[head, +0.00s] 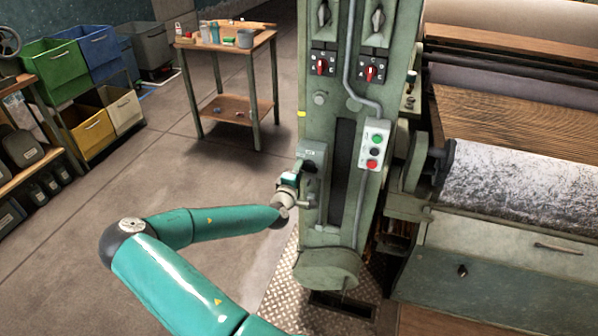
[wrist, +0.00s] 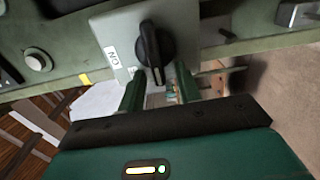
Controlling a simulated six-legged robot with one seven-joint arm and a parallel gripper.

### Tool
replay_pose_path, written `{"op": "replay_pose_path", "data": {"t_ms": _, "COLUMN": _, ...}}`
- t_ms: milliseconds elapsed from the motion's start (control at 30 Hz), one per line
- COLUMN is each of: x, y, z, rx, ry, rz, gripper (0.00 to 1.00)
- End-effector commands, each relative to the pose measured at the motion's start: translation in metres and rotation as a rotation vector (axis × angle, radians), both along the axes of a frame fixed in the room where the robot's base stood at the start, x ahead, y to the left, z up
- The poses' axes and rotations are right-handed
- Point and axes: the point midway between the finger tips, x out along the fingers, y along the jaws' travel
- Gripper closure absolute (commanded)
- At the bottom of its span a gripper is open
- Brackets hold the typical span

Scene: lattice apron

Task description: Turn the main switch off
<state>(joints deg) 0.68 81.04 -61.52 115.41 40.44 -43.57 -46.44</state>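The main switch is a black rotary knob (wrist: 151,50) on a grey box with a white label reading ON beside it, in the wrist view. In the head view the grey switch box (head: 314,156) sits low on the left side of the green machine column; the knob there is hidden or too small to make out. My gripper (wrist: 159,73) is open, with one green finger on each side of the knob's lower end. Gaps show between fingers and knob. In the head view my gripper (head: 291,180) is right at the box.
A control box (head: 375,150) with green, black and red buttons and two red rotary switches (head: 320,67) are higher on the column. Rollers stand at right. A wooden table (head: 232,60) and coloured bins (head: 85,131) stand at left. Floor between is clear.

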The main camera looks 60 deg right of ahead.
Motion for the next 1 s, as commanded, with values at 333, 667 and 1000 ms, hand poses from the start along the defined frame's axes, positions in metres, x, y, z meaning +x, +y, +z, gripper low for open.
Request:
{"op": "replay_pose_path", "data": {"t_ms": 333, "x": -0.005, "y": 0.044, "z": 0.0, "rx": 0.001, "ry": 0.001, "rz": 0.003, "gripper": 0.66}}
{"op": "replay_pose_path", "data": {"t_ms": 667, "x": -0.017, "y": 0.114, "z": 0.0, "rx": 0.001, "ry": 0.002, "rz": 0.002, "gripper": 0.66}}
{"op": "replay_pose_path", "data": {"t_ms": 1000, "x": -0.022, "y": 0.136, "z": 0.0, "rx": 0.001, "ry": 0.001, "rz": -0.001, "gripper": 0.66}}
